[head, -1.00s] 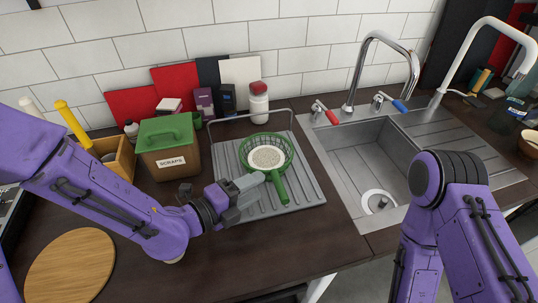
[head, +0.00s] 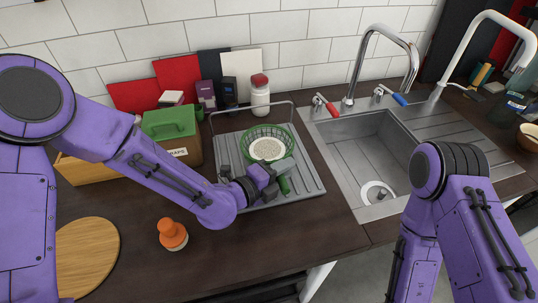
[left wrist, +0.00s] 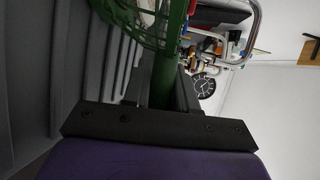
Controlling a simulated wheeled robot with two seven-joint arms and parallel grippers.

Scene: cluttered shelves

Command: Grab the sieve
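In the left wrist view, the green handle (left wrist: 174,38) shows at the gap between the dark fingers (left wrist: 168,82); contact cannot be made out. My right arm shows at the right, but its gripper is out of view.
A wire rail (head: 252,106) runs behind the sieve. A green-lidded scraps box (head: 172,138) and a white jar with a red lid (head: 260,95) stand nearby. An orange-handled tool (head: 172,233) and a round wooden board (head: 88,255) lie at the left. The sink (head: 365,150) is at the right.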

